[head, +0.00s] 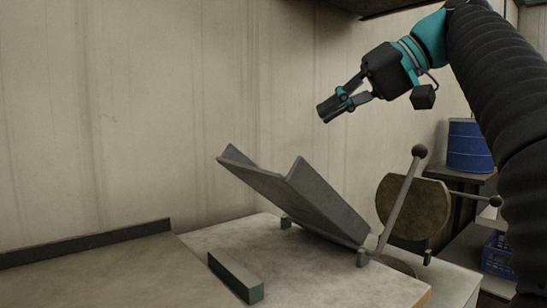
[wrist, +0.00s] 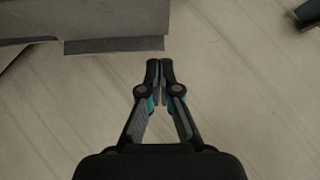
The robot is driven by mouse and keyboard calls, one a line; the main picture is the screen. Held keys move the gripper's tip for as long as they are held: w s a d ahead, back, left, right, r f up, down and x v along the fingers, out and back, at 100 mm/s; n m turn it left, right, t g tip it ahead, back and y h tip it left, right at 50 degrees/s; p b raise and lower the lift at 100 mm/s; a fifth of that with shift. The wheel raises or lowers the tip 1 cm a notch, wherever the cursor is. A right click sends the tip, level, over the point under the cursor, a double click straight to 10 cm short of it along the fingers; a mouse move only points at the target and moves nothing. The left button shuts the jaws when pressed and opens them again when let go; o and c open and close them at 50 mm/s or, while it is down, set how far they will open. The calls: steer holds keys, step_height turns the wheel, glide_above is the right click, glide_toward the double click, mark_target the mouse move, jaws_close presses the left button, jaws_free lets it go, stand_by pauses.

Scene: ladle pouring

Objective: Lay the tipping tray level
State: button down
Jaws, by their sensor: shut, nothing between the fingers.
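The tipping tray (head: 300,196) is a grey metal trough, tilted with its left end raised and its right end low near the pivot blocks. A lever with a dark ball knob (head: 419,151) rises from beside its low end. My gripper (head: 328,109) is shut and empty, in the air above the tray and apart from it. In the wrist view my gripper (wrist: 160,64) has its fingertips together, with nothing between them. A grey metal piece at the upper left of that view (wrist: 115,20) is probably part of the tray.
A green-grey block (head: 236,276) lies on the bench (head: 330,283) in front of the tray. A round plate (head: 412,207) with a handle stands to the right. A blue drum (head: 468,147) and a blue crate (head: 496,254) are farther right. A wall runs behind.

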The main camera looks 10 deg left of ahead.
steer(key=shift+a, duration=0.25)
steer(key=x, duration=1)
steer(key=shift+s+f, duration=0.25)
steer(key=shift+s+a+f+b, duration=0.35)
steer(key=shift+s+f, duration=0.05)
steer(key=shift+f, duration=0.25)
steer(key=shift+s+a+f+b, duration=0.3)
steer(key=shift+s+f, duration=0.15)
steer(key=shift+f, duration=0.2)
steer(key=shift+f, duration=0.1)
